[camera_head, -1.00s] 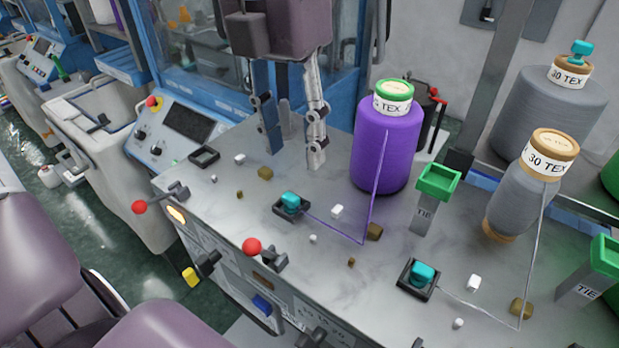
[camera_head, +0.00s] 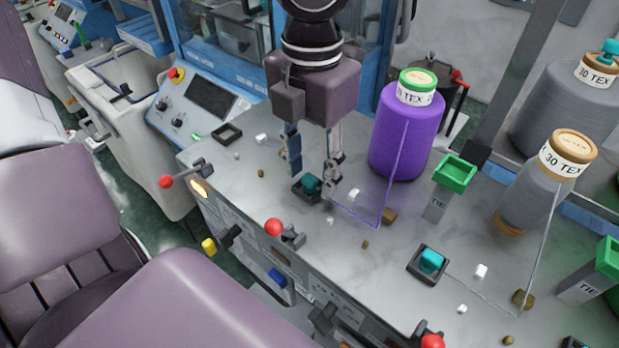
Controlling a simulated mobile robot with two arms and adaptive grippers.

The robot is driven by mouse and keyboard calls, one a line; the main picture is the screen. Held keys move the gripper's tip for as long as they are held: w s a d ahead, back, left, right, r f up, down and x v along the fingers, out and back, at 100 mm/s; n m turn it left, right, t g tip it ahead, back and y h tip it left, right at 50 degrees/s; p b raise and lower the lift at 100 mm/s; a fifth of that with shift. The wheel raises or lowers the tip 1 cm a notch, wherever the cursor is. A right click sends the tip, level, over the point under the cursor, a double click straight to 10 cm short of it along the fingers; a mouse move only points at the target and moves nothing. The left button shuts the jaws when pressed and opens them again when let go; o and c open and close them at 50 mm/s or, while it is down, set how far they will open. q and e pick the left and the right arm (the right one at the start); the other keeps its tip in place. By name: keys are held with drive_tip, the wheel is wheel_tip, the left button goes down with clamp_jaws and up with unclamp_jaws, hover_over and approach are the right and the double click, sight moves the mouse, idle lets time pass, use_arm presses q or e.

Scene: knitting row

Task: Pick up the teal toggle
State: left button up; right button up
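A teal toggle (camera_head: 311,184) sits in a small black square holder (camera_head: 298,193) on the grey worktop, with purple yarn running from it toward the purple cone (camera_head: 402,135). My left gripper (camera_head: 312,181) points down at this toggle. Its two fingers are apart, one at each side of the toggle in the picture; I cannot tell whether they touch it. The right finger hides part of the holder. A second teal toggle (camera_head: 431,260) sits in another black holder (camera_head: 414,268) nearer the front right, with grey yarn leading from it. My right gripper is not in view.
The purple cone stands close right of the gripper. Green-topped TIE posts (camera_head: 455,173) and a tilted grey cone (camera_head: 540,190) stand farther right. An empty black holder (camera_head: 227,134) lies left. Red-knobbed levers (camera_head: 274,227) line the front edge. Small white and brown bits are scattered about.

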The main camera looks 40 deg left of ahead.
sight(313, 176)
use_arm(q)
drive_tip(key=c, duration=0.7)
drive_tip(key=shift+c, duration=0.4)
drive_tip(key=shift+w+r, duration=0.1)
drive_tip(key=shift+r, duration=0.45)
wheel_tip(313, 176, up, 19)
drive_tip(key=b, duration=0.2)
